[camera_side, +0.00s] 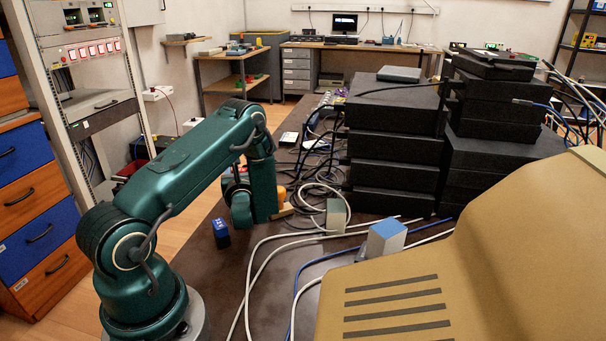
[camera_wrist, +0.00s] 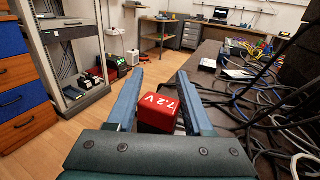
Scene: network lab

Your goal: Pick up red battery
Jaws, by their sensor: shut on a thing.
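The red battery (camera_wrist: 163,113), a block with white "7.2 V" lettering, sits between the two blue fingers of my gripper (camera_wrist: 160,78) in the wrist view. The fingers are closed on its sides. Its underside is hidden, so I cannot tell whether it is clear of the table. In the side view my arm's wrist hangs over the dark table, and the fingers are hidden behind it. A reddish patch shows behind my wrist there, but I cannot tell if it is the battery.
A small blue block (camera_side: 221,233) stands left of my wrist. A grey-green block (camera_side: 336,215) and a blue-topped block (camera_side: 386,239) stand to the right among loose cables. Black stacked equipment (camera_side: 393,150) rises behind them. A rack (camera_side: 92,105) stands at left.

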